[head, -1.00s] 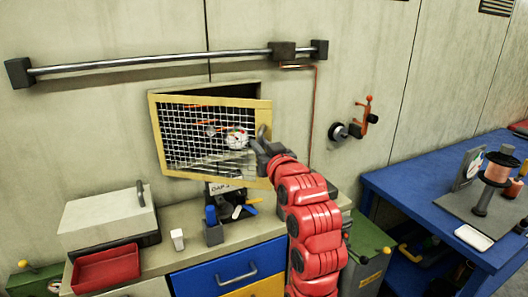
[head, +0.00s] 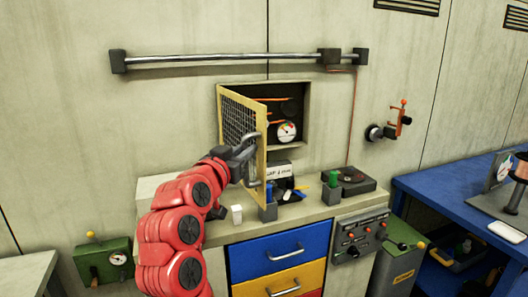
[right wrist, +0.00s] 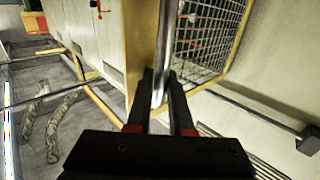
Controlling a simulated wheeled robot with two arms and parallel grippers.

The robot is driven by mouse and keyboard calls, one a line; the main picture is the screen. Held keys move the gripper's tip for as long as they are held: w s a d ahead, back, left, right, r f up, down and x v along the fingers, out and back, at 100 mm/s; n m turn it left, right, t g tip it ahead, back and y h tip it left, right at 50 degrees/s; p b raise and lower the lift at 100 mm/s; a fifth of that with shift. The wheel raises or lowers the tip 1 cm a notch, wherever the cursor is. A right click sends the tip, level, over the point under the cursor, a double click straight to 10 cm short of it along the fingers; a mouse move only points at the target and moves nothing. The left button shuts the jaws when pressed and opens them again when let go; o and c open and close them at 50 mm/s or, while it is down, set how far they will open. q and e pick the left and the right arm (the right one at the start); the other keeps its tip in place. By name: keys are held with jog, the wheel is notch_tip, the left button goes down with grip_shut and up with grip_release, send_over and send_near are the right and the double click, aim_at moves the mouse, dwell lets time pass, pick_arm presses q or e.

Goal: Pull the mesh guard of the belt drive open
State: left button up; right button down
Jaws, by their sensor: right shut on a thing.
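The mesh guard (head: 240,122) has a yellow frame and wire mesh. It is hinged at its left side and stands wide open, swung out from the wall recess (head: 305,142). Inside the recess I see orange strips and a round dial (head: 287,130). My right gripper (head: 248,158) is at the guard's free edge. In the right wrist view its fingers (right wrist: 161,95) are shut on the metal handle (right wrist: 166,45), with the mesh (right wrist: 208,38) beyond. My left gripper is in neither view now.
A counter (head: 330,209) with blue and yellow drawers stands below the guard. A metal rail (head: 230,58) crosses the wall above. A blue table (head: 450,205) is at right.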

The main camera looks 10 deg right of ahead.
jog(key=shift+s+a, duration=0.1)
jog(key=shift+a, duration=2.35)
jog(key=c, duration=1.1)
grip_release()
jog(key=b+v, duration=0.2)
jog(key=v, duration=1.5)
jog(key=shift+s+a, duration=0.1)
